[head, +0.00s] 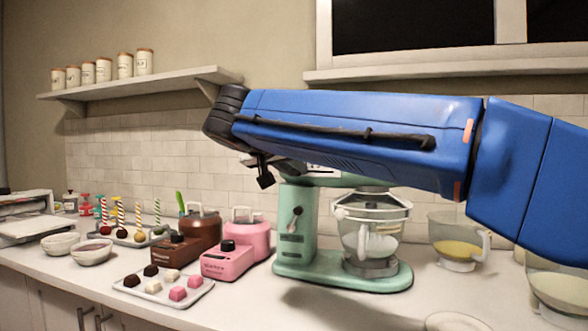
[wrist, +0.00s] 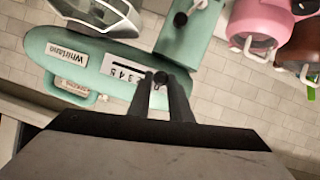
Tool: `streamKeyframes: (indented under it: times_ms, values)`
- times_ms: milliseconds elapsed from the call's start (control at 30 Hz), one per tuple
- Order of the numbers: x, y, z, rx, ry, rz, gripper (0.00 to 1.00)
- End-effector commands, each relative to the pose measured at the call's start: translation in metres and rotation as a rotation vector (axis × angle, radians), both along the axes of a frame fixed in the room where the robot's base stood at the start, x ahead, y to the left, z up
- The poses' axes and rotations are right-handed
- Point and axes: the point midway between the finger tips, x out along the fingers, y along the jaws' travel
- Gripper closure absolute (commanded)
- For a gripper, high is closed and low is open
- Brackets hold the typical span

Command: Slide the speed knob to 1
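A mint-green stand mixer (head: 296,220) stands on the counter with a clear bowl (head: 370,228) under its head. In the wrist view the mixer head (wrist: 88,68) shows a white speed scale (wrist: 125,74) with printed numbers; some are hard to read. The small dark round speed knob (wrist: 160,77) sits at the scale's right end, at the fingertips. My gripper (wrist: 161,84) has its two dark fingers apart, one on each side of the knob. I cannot tell whether either finger touches it. In the head view, my blue arm hides much of the mixer's head.
A pink machine (head: 228,262) and a brown machine (head: 177,248) stand left of the mixer, with a tray of cubes (head: 163,288) in front. A measuring jug (head: 457,241) stands to the right. A shelf with canisters (head: 104,70) is on the wall.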

Motion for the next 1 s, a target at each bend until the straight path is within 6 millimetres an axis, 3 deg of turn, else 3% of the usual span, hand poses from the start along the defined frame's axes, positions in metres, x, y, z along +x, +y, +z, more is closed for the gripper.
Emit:
streamKeyframes:
  times_ms: [633, 667, 733, 1000]
  values:
    - [-0.005, -0.012, 0.0, 0.0, 0.0, 0.001, 1.0]
    - [-0.005, -0.012, 0.0, 0.0, 0.0, 0.001, 0.8]
    - [-0.005, -0.012, 0.0, 0.0, 0.0, 0.001, 0.64]
    - [-0.005, -0.012, 0.0, 0.0, 0.0, 0.001, 0.64]
